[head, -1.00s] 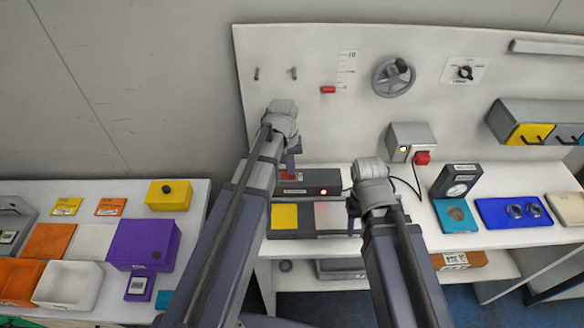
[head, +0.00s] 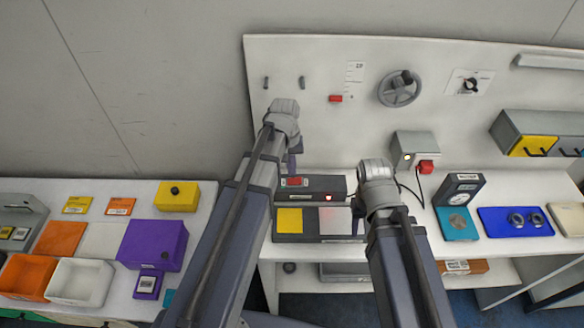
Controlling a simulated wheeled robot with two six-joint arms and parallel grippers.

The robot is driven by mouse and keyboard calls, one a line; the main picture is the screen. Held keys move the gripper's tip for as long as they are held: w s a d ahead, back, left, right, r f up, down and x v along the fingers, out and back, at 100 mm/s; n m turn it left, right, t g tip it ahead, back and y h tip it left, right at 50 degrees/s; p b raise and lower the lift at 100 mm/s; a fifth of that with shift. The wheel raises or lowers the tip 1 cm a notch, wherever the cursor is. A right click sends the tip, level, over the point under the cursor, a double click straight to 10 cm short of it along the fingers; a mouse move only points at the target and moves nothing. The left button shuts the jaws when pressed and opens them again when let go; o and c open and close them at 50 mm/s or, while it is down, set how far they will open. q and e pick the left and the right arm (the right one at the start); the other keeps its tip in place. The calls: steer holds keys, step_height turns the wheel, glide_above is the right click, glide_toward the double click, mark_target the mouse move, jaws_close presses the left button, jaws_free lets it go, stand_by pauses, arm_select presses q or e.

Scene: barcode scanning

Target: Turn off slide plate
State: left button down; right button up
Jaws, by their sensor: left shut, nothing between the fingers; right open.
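The slide plate unit is a dark box (head: 318,184) on the bench with a red switch (head: 294,182) on top and a small red light (head: 329,198) on its front. A low base in front carries a yellow square (head: 289,220) and a grey square (head: 334,216). My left gripper (head: 292,166) is shut and empty, pointing down just above the red switch; I cannot tell whether it touches it. My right gripper (head: 356,220) is open at the right end of the base, mostly hidden behind its own wrist.
A grey box with a red button (head: 426,167) stands right of my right wrist, with a black cable. A dial gauge (head: 458,189) and a blue tray (head: 515,222) are further right. A back panel with a handwheel (head: 399,89) rises behind. A side table with bins (head: 79,282) is left.

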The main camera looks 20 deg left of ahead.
arm_select(q)
step_height(320, 180, up, 11)
steer(key=p, duration=0.9)
steer(key=shift+s+a+p, duration=0.2)
steer(key=shift+a+p, duration=0.15)
steer(key=shift+a, duration=0.1)
steer(key=shift+f, duration=0.15)
steer(key=shift+w+d+h, duration=0.2)
steer(key=shift+d+h, duration=0.15)
steer(key=shift+h, duration=0.05)
steer(key=b, duration=1.4)
glide_toward(298, 180)
steer(key=f, duration=0.4)
steer(key=d+f, duration=0.1)
steer(key=f, duration=0.1)
steer(key=shift+f, duration=0.4)
